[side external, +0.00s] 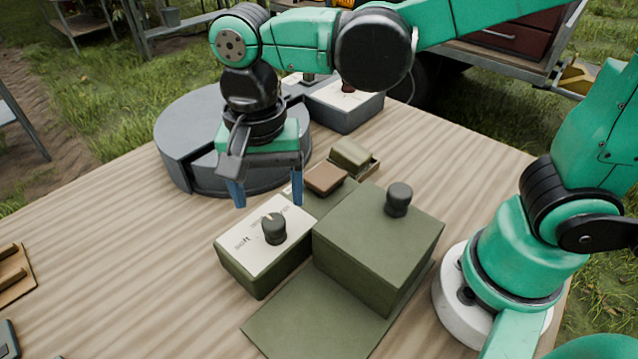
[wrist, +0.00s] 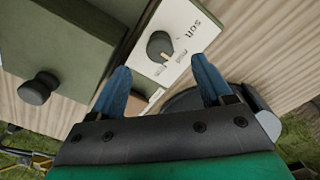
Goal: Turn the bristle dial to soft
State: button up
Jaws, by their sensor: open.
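The bristle dial is a dark round knob (side external: 274,231) on the pale top plate of a green box (side external: 265,268). Its pale pointer mark faces the plate's far edge, away from the word "soft", which is printed at the plate's left. In the wrist view the knob (wrist: 159,46) sits just beyond the fingertips, its pale mark toward the lower right; "soft" is at upper right. Smaller print is too blurred to read surely. My gripper (side external: 267,197) is open and empty, above and slightly behind the knob, not touching it. It also shows in the wrist view (wrist: 160,66).
A taller green box (side external: 370,245) with a black knob (side external: 398,199) stands right beside the dial box. Small brown and green blocks (side external: 338,165) lie behind. A round grey tray (side external: 185,150) is at back left. The table's left front is mostly clear.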

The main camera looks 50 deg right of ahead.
aim_at(273, 220)
jog(key=shift+f, duration=2.3)
grip_shut()
